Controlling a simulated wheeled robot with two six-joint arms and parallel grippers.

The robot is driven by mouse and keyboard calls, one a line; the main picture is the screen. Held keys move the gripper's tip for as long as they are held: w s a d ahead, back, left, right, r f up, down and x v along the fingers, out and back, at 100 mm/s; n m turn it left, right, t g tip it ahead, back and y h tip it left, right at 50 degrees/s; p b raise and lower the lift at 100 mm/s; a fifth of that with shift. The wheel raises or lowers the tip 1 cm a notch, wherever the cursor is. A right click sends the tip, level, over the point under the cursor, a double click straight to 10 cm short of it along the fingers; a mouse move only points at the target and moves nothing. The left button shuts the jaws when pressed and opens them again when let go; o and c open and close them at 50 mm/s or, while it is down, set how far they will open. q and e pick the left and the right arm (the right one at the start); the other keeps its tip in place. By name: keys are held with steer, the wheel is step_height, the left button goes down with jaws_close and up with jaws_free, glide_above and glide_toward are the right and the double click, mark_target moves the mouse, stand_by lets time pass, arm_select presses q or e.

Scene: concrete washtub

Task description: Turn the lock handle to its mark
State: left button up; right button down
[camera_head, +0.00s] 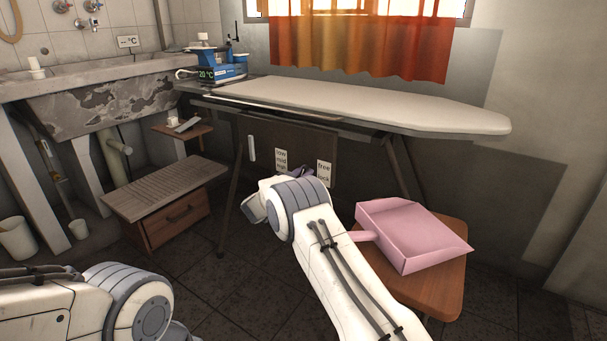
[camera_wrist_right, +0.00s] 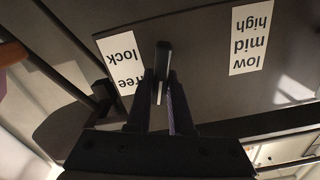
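The lock handle (camera_wrist_right: 162,62) is a dark narrow bar on the grey panel (camera_wrist_right: 200,70) under the ironing board. Beside it is a "free / lock" label (camera_wrist_right: 124,62), upside down in the right wrist view and upright in the head view (camera_head: 323,174). My right gripper (camera_wrist_right: 162,85) points at the panel with one finger on each side of the handle. I cannot tell whether both fingers touch it. In the head view my right forearm and wrist hide the handle and most of the gripper. My left arm shows at lower left, its gripper out of view.
A "low mid high" label (camera_head: 281,160) and a pale lever (camera_head: 251,148) are on the panel's left. The ironing board (camera_head: 370,103) is above. A pink dustpan (camera_head: 410,235) lies on a wooden stool (camera_head: 440,285), close to my right arm. The concrete washtub (camera_head: 85,100) stands left.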

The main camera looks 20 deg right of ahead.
steer(key=shift+m, duration=0.3)
steer(key=m, duration=0.1)
steer(key=m+p, duration=0.1)
steer(key=shift+s+f+m, duration=0.1)
steer(key=shift+s+m, duration=0.1)
steer(key=shift+m, duration=0.1)
steer(key=m, duration=0.3)
steer(key=shift+s+d+f+m, duration=0.1)
steer(key=shift+f+m, duration=0.1)
steer(key=shift+m, duration=0.1)
steer(key=m, duration=0.3)
steer(key=shift+f+m+b, duration=0.2)
steer(key=shift+m+b, duration=0.1)
steer(key=shift+s+f+m+b, duration=0.15)
steer(key=shift+m+b, duration=0.45)
steer(key=shift+m, duration=1.3)
steer(key=c, duration=0.8)
jaws_free()
steer(key=shift+d, duration=0.1)
